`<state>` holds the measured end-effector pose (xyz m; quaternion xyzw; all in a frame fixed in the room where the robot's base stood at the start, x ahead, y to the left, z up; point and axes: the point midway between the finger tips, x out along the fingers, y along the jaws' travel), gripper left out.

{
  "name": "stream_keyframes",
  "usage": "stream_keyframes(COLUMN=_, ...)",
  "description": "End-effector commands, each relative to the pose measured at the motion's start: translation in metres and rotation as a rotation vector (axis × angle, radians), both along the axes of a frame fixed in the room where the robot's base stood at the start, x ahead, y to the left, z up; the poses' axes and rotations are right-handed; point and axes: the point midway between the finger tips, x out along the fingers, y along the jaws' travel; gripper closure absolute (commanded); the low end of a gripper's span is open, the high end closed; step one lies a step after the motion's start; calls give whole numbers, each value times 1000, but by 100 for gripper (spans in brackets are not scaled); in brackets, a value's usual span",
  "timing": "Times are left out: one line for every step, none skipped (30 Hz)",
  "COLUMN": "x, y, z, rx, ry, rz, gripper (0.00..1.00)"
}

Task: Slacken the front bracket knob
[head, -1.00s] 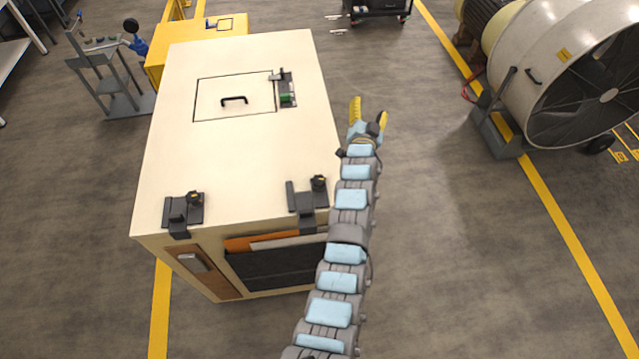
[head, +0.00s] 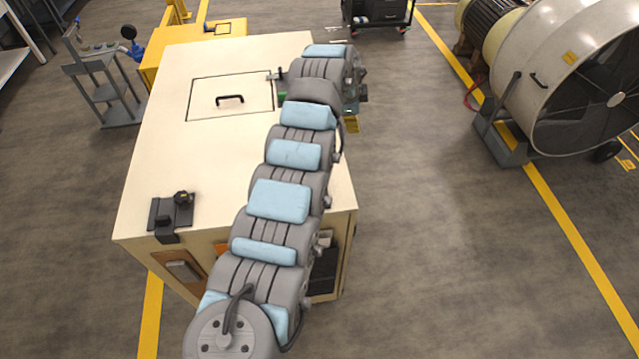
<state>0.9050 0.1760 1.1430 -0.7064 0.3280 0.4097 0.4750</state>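A cream cabinet (head: 160,130) stands left of centre in the head view. On its near left top corner is a dark bracket (head: 165,214) with a black knob (head: 183,198). The second near-edge bracket and its knob are hidden behind my arm. The fitting with a green part beside the hatch is mostly covered too. I see no contact with either bracket.
A hatch with a black handle (head: 230,99) lies in the cabinet top. A large drum fan (head: 560,75) stands at the right. A grey stand (head: 105,90) and a yellow box (head: 170,60) are at the left. The floor between cabinet and fan is clear.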

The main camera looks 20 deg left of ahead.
Motion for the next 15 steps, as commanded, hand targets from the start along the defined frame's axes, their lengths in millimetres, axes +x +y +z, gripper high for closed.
stream_keyframes(x=-13, y=9, z=2, rx=26, ry=50, rz=-29, gripper=29)
stream_keyframes(x=-23, y=12, z=3, rx=39, ry=88, rz=-49, gripper=29)
stream_keyframes(x=-35, y=16, z=5, rx=56, ry=135, rz=-77, gripper=29)
stream_keyframes(x=-45, y=19, z=7, rx=68, ry=171, rz=-97, gripper=29)
stream_keyframes(x=-55, y=22, z=8, rx=77, ry=207, rz=-114, gripper=29)
stream_keyframes(x=-67, y=26, z=11, rx=90, ry=248, rz=-138, gripper=29)
stream_keyframes(x=-75, y=29, z=14, rx=99, ry=277, rz=-153, gripper=29)
stream_keyframes(x=-83, y=32, z=16, rx=107, ry=302, rz=-166, gripper=29)
stream_keyframes(x=-93, y=35, z=18, rx=113, ry=338, rz=-182, gripper=29)
stream_keyframes(x=-100, y=36, z=20, rx=117, ry=362, rz=-193, gripper=29)
stream_keyframes(x=-106, y=38, z=22, rx=121, ry=380, rz=-202, gripper=29)
stream_keyframes(x=-113, y=40, z=24, rx=127, ry=403, rz=-212, gripper=29)
stream_keyframes(x=-117, y=42, z=25, rx=128, ry=418, rz=-218, gripper=29)
stream_keyframes(x=-121, y=43, z=27, rx=130, ry=431, rz=-223, gripper=29)
stream_keyframes(x=-125, y=44, z=27, rx=131, ry=443, rz=-228, gripper=29)
